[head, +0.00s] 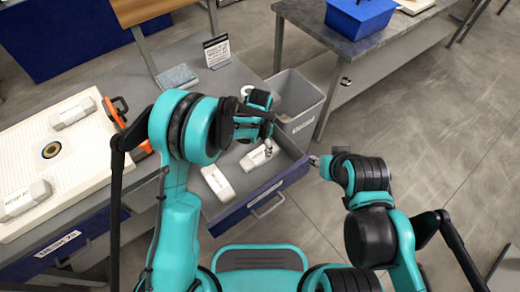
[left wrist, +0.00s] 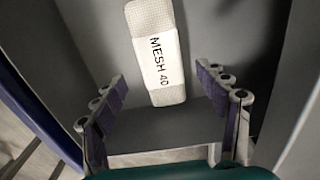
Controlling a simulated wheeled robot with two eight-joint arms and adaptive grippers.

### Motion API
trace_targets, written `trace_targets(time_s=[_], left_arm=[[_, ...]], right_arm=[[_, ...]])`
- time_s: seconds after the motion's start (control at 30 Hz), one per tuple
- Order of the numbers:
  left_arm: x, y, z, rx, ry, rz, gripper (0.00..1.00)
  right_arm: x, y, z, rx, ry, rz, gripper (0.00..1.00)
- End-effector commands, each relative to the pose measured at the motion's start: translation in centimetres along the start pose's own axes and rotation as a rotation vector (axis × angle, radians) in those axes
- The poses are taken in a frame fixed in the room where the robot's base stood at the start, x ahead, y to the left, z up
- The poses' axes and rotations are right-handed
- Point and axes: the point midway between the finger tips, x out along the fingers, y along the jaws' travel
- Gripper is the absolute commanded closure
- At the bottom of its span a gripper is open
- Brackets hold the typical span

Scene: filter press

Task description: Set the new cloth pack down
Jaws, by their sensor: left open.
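Several white cloth packs show in the head view. One pack (head: 257,156) lies in the open drawer (head: 283,172), right by my left gripper (head: 268,149); another pack (head: 217,181) lies to its left. In the left wrist view, a white pack labelled MESH 40 (left wrist: 158,62) rests on a grey surface ahead of my left gripper (left wrist: 165,108). The fingers are open and apart, with the pack's near end between them in the picture; I see no grip. My right gripper (head: 316,160) is beside the drawer's right edge; its jaw state is unclear.
A cream filter plate (head: 95,160) at left carries packs (head: 72,112) and (head: 25,199) around a dark centre hole. A grey bin (head: 299,98) stands behind the drawer. A sign (head: 216,51) and a blue-grey pad (head: 177,77) are on the bench. Floor at right is clear.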

Motion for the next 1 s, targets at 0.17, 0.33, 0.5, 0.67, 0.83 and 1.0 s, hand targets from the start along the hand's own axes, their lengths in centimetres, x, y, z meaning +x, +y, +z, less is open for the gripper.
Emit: trace_targets(time_s=[0.17,0.33,0.5,0.67,0.83,1.0], left_arm=[[-3.8,0.0,0.0,0.000,0.000,0.000,0.27],[-5.4,0.0,0.0,0.000,0.000,0.000,0.27],[-5.7,0.0,0.0,-0.001,0.000,0.000,0.27],[-8.0,-0.5,1.2,-0.049,0.026,-0.018,0.27],[-14.1,-1.1,5.5,-0.205,0.112,-0.072,0.27],[-19.7,-0.8,11.0,-0.392,0.220,-0.134,0.27]], right_arm=[[-1.3,0.0,-0.9,0.000,0.000,0.000,0.60],[-1.7,0.0,-1.2,0.000,0.000,0.000,0.60],[-1.7,0.0,-1.2,0.000,0.000,0.000,0.60],[-1.7,0.0,-1.2,0.000,0.000,0.000,0.60],[-1.7,0.0,-1.2,0.000,0.000,0.000,0.60],[-1.7,0.0,-1.2,0.000,0.000,0.000,0.60]])
